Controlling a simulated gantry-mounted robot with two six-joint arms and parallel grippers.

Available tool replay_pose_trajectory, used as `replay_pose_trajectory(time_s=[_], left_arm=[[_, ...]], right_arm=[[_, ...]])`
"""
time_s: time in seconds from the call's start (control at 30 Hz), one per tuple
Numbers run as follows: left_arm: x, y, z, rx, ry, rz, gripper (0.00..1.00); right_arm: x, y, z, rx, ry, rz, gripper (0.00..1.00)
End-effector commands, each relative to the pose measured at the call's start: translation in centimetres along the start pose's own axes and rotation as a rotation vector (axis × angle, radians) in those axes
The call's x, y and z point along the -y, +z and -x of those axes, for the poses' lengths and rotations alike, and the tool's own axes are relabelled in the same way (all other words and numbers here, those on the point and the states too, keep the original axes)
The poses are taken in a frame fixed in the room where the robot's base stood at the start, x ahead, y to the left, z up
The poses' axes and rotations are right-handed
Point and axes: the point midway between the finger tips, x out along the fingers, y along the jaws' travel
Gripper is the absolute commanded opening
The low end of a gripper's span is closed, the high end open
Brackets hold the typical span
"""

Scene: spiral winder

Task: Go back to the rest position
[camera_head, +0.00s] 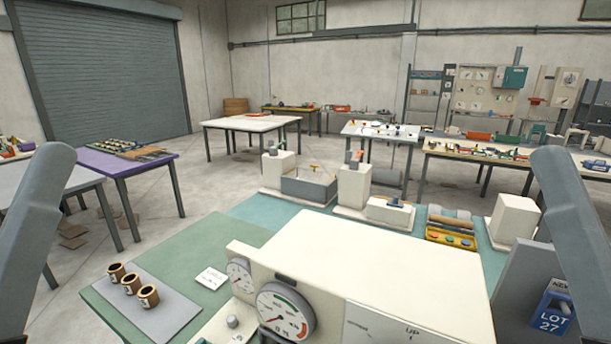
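The task names no object. A grey link of my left arm stands at the left edge of the head view, and a matching link of my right arm stands at the right edge. Both run down out of the picture. Neither gripper shows, so I cannot see their fingers or whether they hold anything. In front of me is a cream machine housing (375,268) with a large dial gauge (285,313) and a smaller gauge (240,275) on its front.
Three brown rings (131,284) stand on a grey plate (172,314) on the green bench (215,240) at left. A white card (211,278) lies beside them. A blue "LOT 27" box (552,308) is near the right arm. Cream fixtures (353,185) and a yellow button box (452,236) stand behind the housing.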

Motion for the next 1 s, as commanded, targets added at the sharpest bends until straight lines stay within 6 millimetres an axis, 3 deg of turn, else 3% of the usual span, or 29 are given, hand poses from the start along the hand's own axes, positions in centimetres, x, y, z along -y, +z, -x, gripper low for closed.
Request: replay_pose_trajectory(time_s=[0.03,0.5,0.6,0.77,1.0], left_arm=[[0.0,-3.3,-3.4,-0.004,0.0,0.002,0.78],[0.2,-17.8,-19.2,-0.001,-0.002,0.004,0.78],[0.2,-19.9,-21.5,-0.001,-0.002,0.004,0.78],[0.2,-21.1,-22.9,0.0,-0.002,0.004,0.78],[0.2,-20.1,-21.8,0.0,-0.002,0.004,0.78]], right_arm=[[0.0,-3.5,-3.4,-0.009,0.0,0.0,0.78],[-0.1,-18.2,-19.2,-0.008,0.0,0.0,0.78],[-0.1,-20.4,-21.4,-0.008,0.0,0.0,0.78],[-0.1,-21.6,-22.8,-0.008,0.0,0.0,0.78],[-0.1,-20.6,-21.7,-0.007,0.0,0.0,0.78]])
